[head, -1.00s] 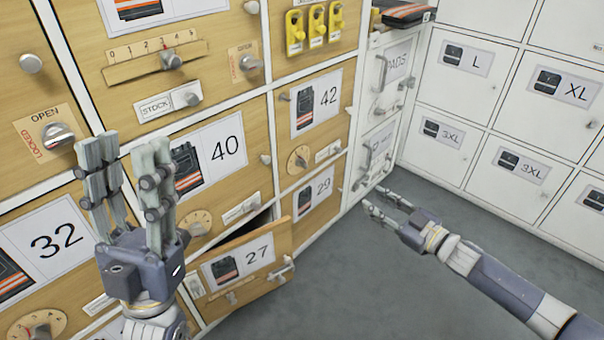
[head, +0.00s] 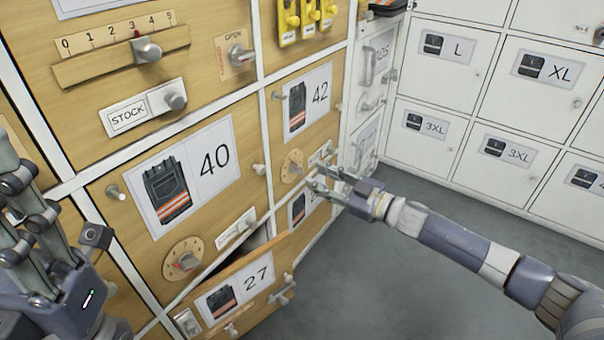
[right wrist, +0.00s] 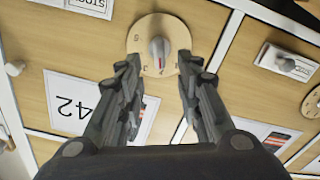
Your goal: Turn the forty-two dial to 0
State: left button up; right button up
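The forty-two dial (head: 292,166) is a round wooden plate with a grey knob, on the door marked 42 (head: 308,103). In the right wrist view the dial (right wrist: 140,38) shows close up, its knob's red mark pointing down the picture; the digit there is too small to read surely. My right gripper (head: 318,178) is open and empty, just right of and below the dial in the head view. In the right wrist view its two fingertips (right wrist: 160,68) lie either side of the dial's lower part, apart from the knob. My left gripper (head: 18,175) is partly cut off at the left edge, open.
The drawer marked 27 (head: 245,288) stands partly open below. Door 40 (head: 215,160) has its own dial (head: 183,260). A slider (head: 120,60) and STOCK bolt (head: 142,112) sit upper left. White lockers (head: 440,90) stand at the right; the grey floor (head: 370,285) is clear.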

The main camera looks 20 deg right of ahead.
aim_at(301, 169)
jog(key=shift+b+x, duration=0.9)
jog(key=shift+x, duration=2)
grip_shut()
